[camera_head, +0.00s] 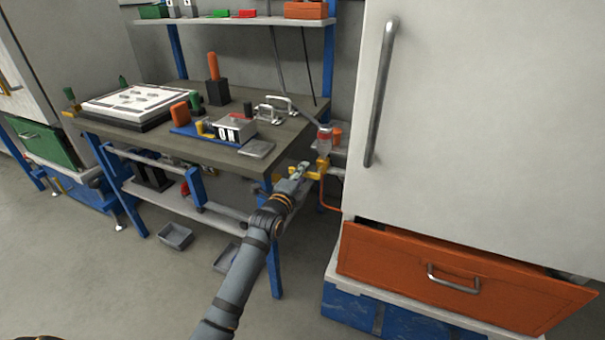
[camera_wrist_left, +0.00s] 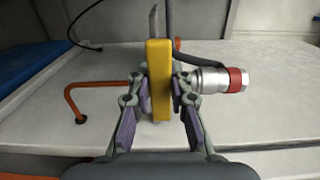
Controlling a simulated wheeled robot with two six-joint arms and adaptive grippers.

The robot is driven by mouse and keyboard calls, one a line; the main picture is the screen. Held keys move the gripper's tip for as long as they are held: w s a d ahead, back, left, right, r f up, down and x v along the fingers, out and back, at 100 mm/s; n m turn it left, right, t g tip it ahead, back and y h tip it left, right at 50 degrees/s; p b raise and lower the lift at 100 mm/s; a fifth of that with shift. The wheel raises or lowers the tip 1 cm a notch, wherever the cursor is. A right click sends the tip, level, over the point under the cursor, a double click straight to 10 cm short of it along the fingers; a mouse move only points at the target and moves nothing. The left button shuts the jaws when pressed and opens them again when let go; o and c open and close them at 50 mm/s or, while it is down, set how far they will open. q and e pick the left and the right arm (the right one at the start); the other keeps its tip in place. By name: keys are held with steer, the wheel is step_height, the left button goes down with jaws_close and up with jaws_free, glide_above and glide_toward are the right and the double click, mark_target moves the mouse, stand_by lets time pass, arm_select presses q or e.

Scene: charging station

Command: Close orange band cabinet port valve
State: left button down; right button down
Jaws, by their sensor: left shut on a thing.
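The white cabinet with the orange drawer band (camera_head: 455,270) stands at the right. A yellow valve handle (camera_head: 311,173) shows beside its left side, at the table's right end. My left gripper (camera_head: 300,170) reaches it from the front. In the left wrist view my gripper (camera_wrist_left: 160,105) is shut on the yellow handle (camera_wrist_left: 160,75), with a finger on each side. The handle stands upright in that picture. A silver fitting with a red ring (camera_wrist_left: 222,80) lies just right of it. The valve body behind the handle is mostly hidden. My right gripper is not in view.
A bent orange pipe (camera_wrist_left: 95,90) lies left of the handle in the left wrist view. The grey workbench (camera_head: 185,150) carries a blue-based device (camera_head: 215,130) and a white panel (camera_head: 135,103). The orange drawer front is tilted outward. Grey bins (camera_head: 176,236) lie on the floor.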

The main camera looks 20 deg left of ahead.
arm_select(q)
steer(key=c, duration=1.4)
jaws_free()
steer(key=shift+o, duration=1)
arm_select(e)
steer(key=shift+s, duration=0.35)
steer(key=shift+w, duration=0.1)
arm_select(q)
steer(key=shift+s, duration=0.2)
steer(key=s, duration=1.1)
steer(key=shift+s+a, duration=0.2)
steer(key=shift+s, duration=0.1)
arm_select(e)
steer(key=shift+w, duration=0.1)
